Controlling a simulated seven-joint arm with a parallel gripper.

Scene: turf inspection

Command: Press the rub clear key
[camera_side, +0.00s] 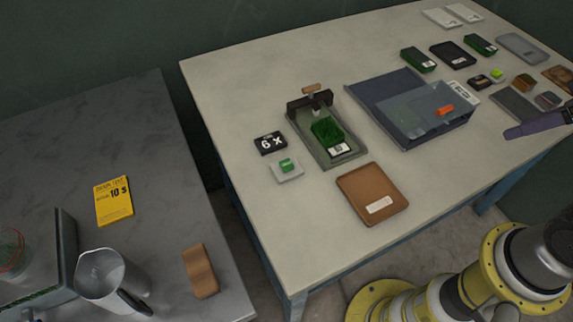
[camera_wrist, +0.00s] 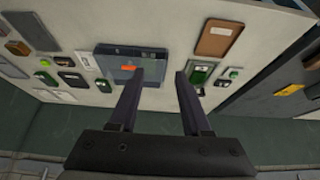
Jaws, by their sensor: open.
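A small green key on a pale square base (camera_side: 287,167) sits on the pale table, beside a black display reading "6 X" (camera_side: 270,143). It also shows in the wrist view (camera_wrist: 233,73). A second, brighter green key (camera_side: 497,74) sits at the far right among small items. I cannot read a label on either key. My gripper (camera_wrist: 160,74) is open and empty above the table, with both fingers in the wrist view. A purple-grey finger shows at the right edge of the side view, apart from the first key.
A turf-holding fixture (camera_side: 345,158) with a handle stands right of the first key. A brown tray (camera_side: 355,188) lies in front and a blue-grey lidded bin (camera_side: 388,93) behind. A grey side bench (camera_side: 60,150) holds a jug (camera_side: 100,272) and a yellow card (camera_side: 114,207).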

